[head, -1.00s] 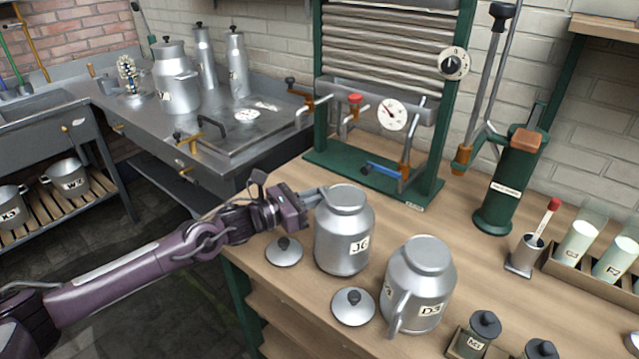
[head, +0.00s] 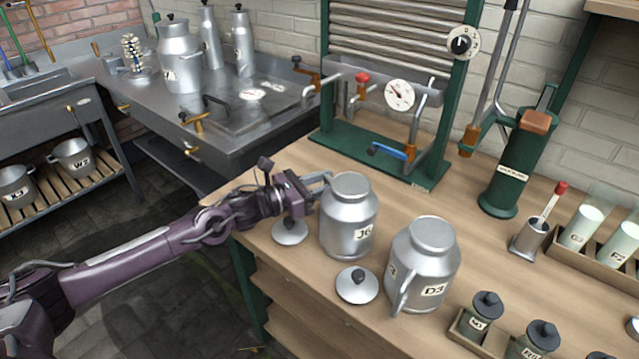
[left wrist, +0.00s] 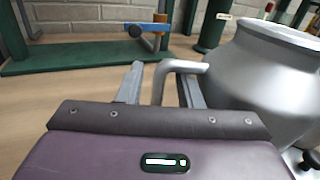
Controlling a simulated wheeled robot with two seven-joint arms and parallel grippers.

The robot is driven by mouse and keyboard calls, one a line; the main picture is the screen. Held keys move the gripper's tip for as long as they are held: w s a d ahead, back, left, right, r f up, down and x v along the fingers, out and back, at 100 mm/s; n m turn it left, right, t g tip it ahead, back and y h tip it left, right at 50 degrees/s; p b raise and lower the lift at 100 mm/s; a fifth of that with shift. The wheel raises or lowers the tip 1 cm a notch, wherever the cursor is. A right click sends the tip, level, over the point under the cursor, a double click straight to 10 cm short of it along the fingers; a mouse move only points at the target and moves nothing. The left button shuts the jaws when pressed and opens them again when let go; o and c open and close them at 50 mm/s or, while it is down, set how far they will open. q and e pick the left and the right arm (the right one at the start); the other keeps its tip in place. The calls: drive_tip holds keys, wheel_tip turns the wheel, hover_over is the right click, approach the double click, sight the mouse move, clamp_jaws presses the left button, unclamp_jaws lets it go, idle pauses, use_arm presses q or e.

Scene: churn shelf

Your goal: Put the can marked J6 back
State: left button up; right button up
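The can marked J6 (head: 348,225) is a grey metal can standing upright on the wooden bench, beside the can marked D3 (head: 423,268). It fills the right side of the left wrist view (left wrist: 265,80). My left gripper (head: 322,184) is at the left side of J6. In the left wrist view its two fingers (left wrist: 160,84) are apart, with J6's bent handle (left wrist: 182,66) between them. There is a visible gap between the left finger and the handle. My right gripper is in neither view.
Two loose lids (head: 290,231) (head: 357,285) lie near J6 on the bench. A green-framed cooler (head: 380,160) with pipes and a dial stands behind. Small dark-lidded jars (head: 487,306) are at front right. A steel counter (head: 150,110) is at back left, with pails on a low rack (head: 60,185).

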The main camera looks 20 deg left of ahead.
use_arm(q)
drive_tip(key=b+v, duration=0.1)
drive_tip(key=v, duration=0.9)
drive_tip(key=shift+s+a, duration=0.25)
drive_tip(key=shift+s, duration=0.1)
drive_tip(key=shift+s+a, duration=0.35)
drive_tip(key=shift+s, duration=0.05)
drive_tip(key=shift+r, duration=0.1)
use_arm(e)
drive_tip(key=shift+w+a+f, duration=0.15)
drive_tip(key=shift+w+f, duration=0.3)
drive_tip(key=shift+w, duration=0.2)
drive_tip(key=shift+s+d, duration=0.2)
use_arm(q)
drive_tip(key=shift+s+a, duration=0.1)
drive_tip(key=shift+a, duration=0.05)
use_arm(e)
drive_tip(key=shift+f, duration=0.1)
